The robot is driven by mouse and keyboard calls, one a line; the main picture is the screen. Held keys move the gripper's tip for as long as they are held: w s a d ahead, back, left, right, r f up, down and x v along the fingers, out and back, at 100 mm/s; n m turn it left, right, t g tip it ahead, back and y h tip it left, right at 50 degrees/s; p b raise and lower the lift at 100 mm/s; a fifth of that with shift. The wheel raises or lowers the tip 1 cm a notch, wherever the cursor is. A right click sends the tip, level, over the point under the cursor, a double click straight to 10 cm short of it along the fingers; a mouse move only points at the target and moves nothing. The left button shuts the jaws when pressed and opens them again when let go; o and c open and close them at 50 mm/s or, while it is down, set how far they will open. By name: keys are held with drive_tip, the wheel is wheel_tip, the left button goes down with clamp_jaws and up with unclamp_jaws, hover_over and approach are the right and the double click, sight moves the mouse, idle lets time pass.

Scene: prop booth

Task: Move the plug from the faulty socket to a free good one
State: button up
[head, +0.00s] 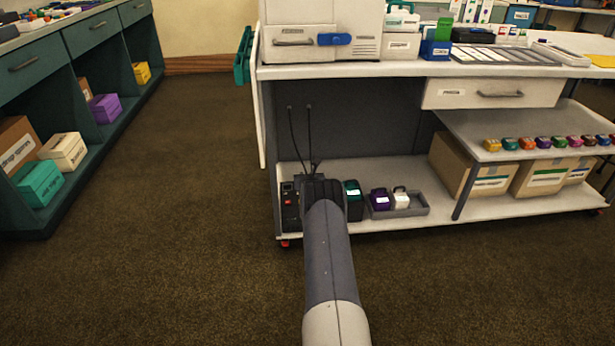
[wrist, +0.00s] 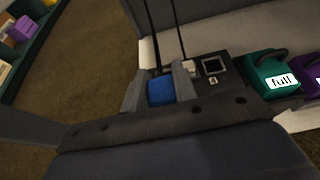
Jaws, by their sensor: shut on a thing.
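My gripper (wrist: 160,88) is shut on a blue plug (wrist: 160,93), with one finger on each side of it. A dark cord runs up from the plug. Whether the plug is seated in a socket or just above one is hidden by my fingers. The black socket unit (wrist: 228,86) shows an empty square-framed socket (wrist: 214,66) right of my gripper. A pale plug (wrist: 190,67) with a second cord sits just behind the right finger.
The unit stands on the low shelf (head: 290,171) of a white cart. Right of it are a teal box (head: 353,190), which reads "full" in the wrist view, and a grey tray (head: 412,209) with purple and white boxes. The cart top hangs above; floor in front is clear.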

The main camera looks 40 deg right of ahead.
drive_tip(key=shift+r, duration=0.1)
drive_tip(key=s+a+r+n+t+y, duration=0.1)
drive_tip(key=s+a+r+n+y, duration=0.45)
drive_tip(key=a, duration=0.95)
drive_tip(key=s+a+r+n+y, duration=0.1)
drive_tip(key=s+a+r+y, duration=0.1)
drive_tip(key=s+a+r, duration=0.95)
drive_tip(key=s+a+r+n+t+y, duration=0.1)
drive_tip(key=s+a+r+n+y, duration=0.25)
drive_tip(key=a, duration=1.55)
wheel_tip(320, 180, down, 6)
drive_tip(key=b, duration=0.6)
wheel_tip(320, 180, up, 6)
drive_tip(key=w+p, duration=0.1)
drive_tip(key=p, duration=0.5)
drive_tip(key=w+d+f+m+h, duration=0.3)
drive_tip(key=w+d+f, duration=0.3)
drive_tip(key=d, duration=0.9)
drive_tip(key=w+d+f+m+g+h, duration=0.1)
drive_tip(key=w+d+f+m+h, duration=0.2)
drive_tip(key=w+d+f, duration=0.4)
drive_tip(key=w+d+f+m+h, duration=0.4)
drive_tip(key=w+d+f+h, duration=0.1)
drive_tip(key=d, duration=1.8)
drive_tip(key=shift+w+d+f+g, duration=0.2)
drive_tip(key=shift+w+f, duration=0.15)
drive_tip(key=shift+f, duration=0.3)
drive_tip(key=shift+w+d+f+g, duration=0.2)
drive_tip(key=shift+w+f, duration=0.15)
drive_tip(key=shift+f, duration=0.25)
